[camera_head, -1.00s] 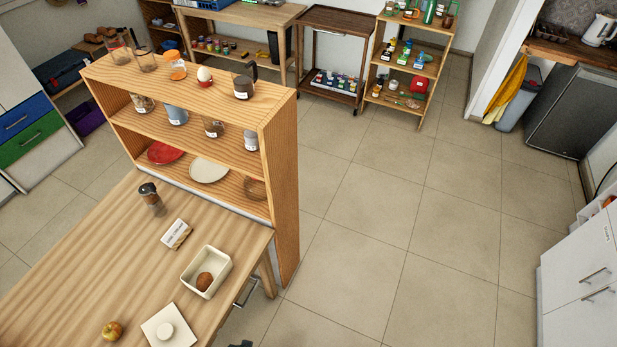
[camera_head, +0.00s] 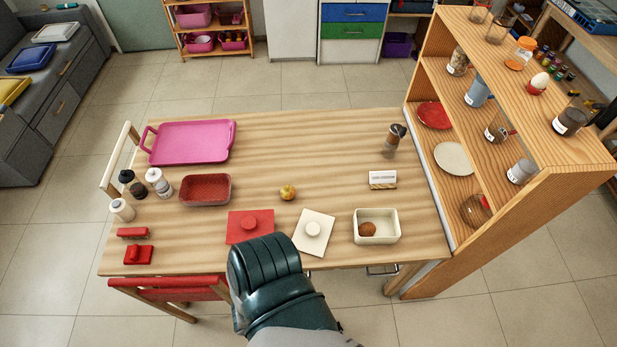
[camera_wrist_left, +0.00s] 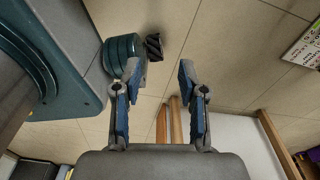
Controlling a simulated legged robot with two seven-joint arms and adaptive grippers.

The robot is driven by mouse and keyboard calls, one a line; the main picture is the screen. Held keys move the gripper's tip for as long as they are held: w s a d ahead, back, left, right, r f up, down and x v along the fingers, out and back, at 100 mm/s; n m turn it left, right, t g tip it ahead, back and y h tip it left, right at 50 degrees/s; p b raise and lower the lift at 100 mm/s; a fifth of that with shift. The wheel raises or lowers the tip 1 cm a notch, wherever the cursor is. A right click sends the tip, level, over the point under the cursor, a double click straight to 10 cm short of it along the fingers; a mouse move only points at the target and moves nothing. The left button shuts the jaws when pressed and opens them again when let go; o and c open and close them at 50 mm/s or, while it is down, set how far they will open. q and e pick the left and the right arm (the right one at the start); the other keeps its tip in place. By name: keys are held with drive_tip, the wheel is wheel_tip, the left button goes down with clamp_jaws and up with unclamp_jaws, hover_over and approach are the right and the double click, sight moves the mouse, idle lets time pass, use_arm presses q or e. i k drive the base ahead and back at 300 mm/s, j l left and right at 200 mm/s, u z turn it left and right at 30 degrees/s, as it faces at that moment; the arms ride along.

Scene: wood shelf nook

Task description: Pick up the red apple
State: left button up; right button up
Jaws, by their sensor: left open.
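A small apple (camera_head: 287,192), yellow with reddish patches, sits on the wooden table (camera_head: 330,150) near its middle in the head view. It is in plain sight with clear wood around it. My left gripper (camera_wrist_left: 159,68) shows in the left wrist view, its two blue-padded fingers apart with nothing between them. It is over tiled floor, and no apple is in that view. A dark teal part of my arm rises at the bottom of the head view, in front of the table's near edge. No gripper fingers show in the head view.
Near the apple are a red lid (camera_head: 240,231), a white lid (camera_head: 306,243), a red dish (camera_head: 212,190) and a white box (camera_head: 389,231) holding a brown item. A pink tray (camera_head: 190,143) lies at the back left. A wooden shelf (camera_head: 520,190) borders the table's right side.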

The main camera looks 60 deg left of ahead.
sight(288, 192)
drive_tip(key=u, duration=2.4)
